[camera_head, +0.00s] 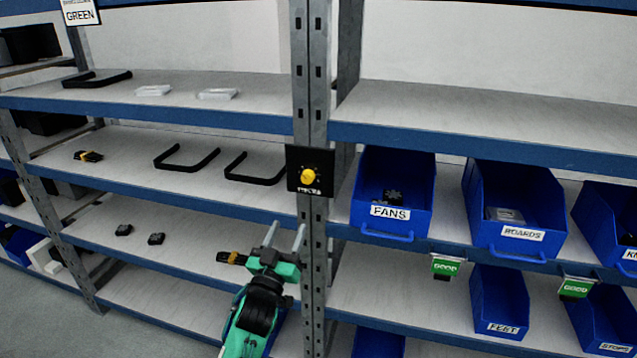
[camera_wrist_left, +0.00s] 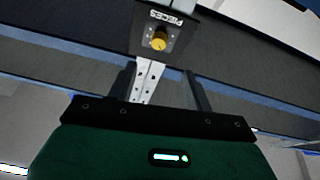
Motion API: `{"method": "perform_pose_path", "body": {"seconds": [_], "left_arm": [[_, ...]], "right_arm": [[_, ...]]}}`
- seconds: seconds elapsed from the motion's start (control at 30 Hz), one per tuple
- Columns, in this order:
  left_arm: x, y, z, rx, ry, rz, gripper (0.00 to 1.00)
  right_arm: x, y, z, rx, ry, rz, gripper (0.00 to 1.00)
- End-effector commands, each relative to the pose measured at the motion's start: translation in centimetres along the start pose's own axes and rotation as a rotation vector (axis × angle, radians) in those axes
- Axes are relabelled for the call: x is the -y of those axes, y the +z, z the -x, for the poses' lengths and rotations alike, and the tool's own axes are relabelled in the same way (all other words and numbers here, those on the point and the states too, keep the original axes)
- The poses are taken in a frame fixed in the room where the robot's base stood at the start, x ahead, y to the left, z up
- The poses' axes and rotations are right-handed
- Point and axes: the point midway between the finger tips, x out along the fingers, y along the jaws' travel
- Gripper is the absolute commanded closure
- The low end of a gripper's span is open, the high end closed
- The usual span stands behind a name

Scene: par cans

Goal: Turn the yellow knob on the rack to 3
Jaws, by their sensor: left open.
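The yellow knob (camera_head: 308,176) sits on a black square plate (camera_head: 299,186) fixed to the grey rack upright (camera_head: 310,95). In the left wrist view the knob (camera_wrist_left: 159,41) shows ahead, with the plate (camera_wrist_left: 163,28) marked "PIECES" upside down. The scale marks around the knob are too small to read, so its setting cannot be told. My left gripper (camera_head: 284,237) is open and empty, below and a little left of the knob, apart from it. Its two fingers (camera_wrist_left: 160,85) point toward the plate in the wrist view. My right gripper is not in view.
Blue bins labelled FANS (camera_head: 391,229) and BOARDS (camera_head: 522,252) stand on the shelf right of the upright. Black handles (camera_head: 255,179) lie on the shelf to the left. Blue shelf edges (camera_head: 200,117) run across both sides. Green GOOD tags (camera_head: 446,267) hang below the bins.

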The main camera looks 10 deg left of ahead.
Motion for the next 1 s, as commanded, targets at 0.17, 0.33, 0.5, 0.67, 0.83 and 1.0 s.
{"method": "perform_pose_path", "body": {"seconds": [0.17,0.33,0.5,0.67,0.83,1.0], "left_arm": [[-0.1,-0.9,-1.4,-0.015,0.001,0.001,0.49],[-0.1,-1.0,-4.3,-0.014,0.001,0.0,0.49],[-0.1,-1.1,-7.7,-0.014,0.001,0.0,0.49],[-0.1,-1.0,-10.6,-0.012,0.001,0.002,0.49],[-0.1,-0.9,-12.8,-0.011,0.0,0.001,0.49],[0.0,-0.8,-13.8,-0.011,0.001,0.001,0.49]], "right_arm": [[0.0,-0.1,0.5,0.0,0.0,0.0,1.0],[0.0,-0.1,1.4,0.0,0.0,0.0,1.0],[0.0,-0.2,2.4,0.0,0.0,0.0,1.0],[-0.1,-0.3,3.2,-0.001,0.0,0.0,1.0],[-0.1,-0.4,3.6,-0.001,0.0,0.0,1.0],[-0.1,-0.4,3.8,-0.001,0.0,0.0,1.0]]}}
